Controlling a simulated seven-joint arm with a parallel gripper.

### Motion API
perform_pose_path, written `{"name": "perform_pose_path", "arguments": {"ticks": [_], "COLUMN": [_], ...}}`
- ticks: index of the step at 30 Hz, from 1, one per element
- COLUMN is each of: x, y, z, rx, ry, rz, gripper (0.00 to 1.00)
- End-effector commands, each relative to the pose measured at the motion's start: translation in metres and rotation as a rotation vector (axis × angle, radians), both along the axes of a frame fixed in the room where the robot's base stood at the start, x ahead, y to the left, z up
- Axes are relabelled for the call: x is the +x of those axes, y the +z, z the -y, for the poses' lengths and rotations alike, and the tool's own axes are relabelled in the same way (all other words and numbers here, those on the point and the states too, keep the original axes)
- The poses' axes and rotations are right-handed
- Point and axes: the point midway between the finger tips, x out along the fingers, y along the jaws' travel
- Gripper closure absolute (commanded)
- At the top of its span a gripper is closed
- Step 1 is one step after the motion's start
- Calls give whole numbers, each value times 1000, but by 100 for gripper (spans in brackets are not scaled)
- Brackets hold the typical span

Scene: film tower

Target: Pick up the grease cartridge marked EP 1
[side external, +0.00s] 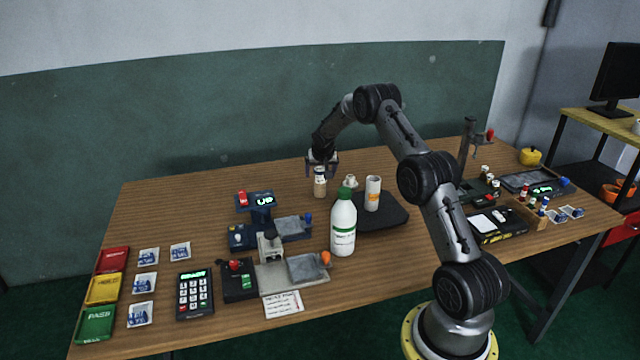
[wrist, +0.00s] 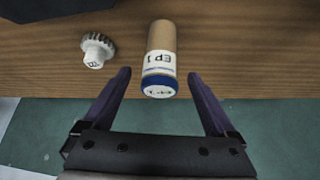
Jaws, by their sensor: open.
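The grease cartridge marked EP 1 (wrist: 160,62) is a tan cylinder with a white label and a blue-rimmed end in the wrist view. The lettering appears upside down there. In the side view the cartridge (side external: 320,187) stands upright on the wooden table, directly below my gripper (side external: 321,160). In the wrist view my gripper (wrist: 162,92) is open, with one dark finger on each side of the cartridge's near end. Nothing is held. Whether either finger touches the cartridge cannot be told.
A white bottle with a green cap (side external: 343,225) and a white tube (side external: 373,193) on a dark plate (side external: 395,212) stand nearby. The table (side external: 200,210) behind and left is bare.

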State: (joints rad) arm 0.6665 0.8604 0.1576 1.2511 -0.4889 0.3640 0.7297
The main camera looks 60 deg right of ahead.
Motion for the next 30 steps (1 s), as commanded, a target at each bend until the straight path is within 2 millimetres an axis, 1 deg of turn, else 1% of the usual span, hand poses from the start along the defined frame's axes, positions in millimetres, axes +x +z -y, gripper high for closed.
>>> {"name": "perform_pose_path", "arguments": {"ticks": [1, 6, 15, 17, 18, 20, 21, 26, 30], "x": [1, 7, 8, 8, 8, 8, 8, 8, 8], "y": [-10, -21, -24, -24, -24, -24, -24, -24, -24], "z": [2, 10, 11, 11, 11, 11, 11, 11, 11], "rx": [2, 0, -1, -1, -1, 0, 0, 0, 0], "ry": [0, 0, 0, 0, 0, 0, 1, 1, 1], "rz": [-3, 0, 1, 1, 1, 0, 0, 0, 0], "gripper": [8, 8, 8, 19, 26, 37, 44, 73, 98]}}
